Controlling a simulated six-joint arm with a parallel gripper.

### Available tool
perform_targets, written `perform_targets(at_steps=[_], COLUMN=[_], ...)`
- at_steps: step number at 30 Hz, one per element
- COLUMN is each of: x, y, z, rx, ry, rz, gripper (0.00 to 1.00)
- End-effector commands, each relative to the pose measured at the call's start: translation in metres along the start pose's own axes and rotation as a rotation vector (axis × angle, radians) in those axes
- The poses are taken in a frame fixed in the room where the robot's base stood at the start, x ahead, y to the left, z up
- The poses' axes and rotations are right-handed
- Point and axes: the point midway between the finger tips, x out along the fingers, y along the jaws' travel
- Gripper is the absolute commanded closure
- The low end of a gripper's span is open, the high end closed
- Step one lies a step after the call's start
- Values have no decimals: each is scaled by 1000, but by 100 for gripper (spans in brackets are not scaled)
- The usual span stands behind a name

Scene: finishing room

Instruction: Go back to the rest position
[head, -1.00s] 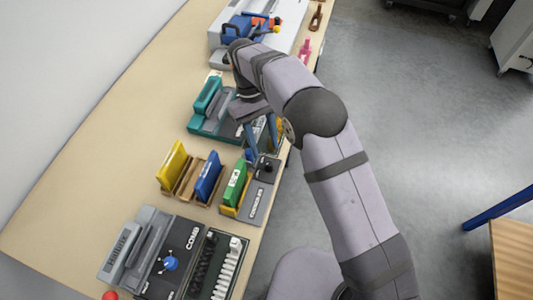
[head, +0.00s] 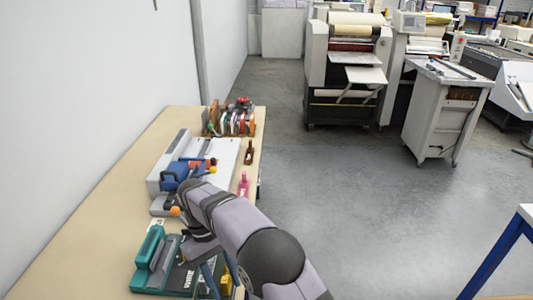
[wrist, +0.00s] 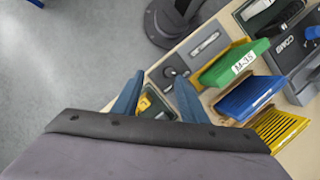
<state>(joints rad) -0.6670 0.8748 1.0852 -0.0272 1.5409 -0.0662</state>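My gripper (wrist: 157,85) shows in the wrist view with its two blue fingers apart and nothing held between them. In the head view my gripper (head: 217,280) hangs at the bottom, beside the teal machine (head: 150,248) marked WIRE, with its fingertips cut off by the frame. In the wrist view a small yellow part (wrist: 143,103) shows beyond the gap between the fingers. A green block (wrist: 228,66) labelled M-35, a blue block (wrist: 245,98) and a yellow block (wrist: 277,128) stand to the right of the fingers.
The bench (head: 95,222) runs along the wall. A COMB machine (wrist: 294,44) shows at upper right.

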Motion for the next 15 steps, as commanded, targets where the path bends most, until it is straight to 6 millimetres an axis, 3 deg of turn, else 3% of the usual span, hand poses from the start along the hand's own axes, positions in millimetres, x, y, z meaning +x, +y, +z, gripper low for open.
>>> perform_targets(at_steps=[9,15], x=[3,23], y=[78,110], z=[71,133], rx=[222,378], ry=[113,189], rz=[-66,-98], gripper=[61,61])
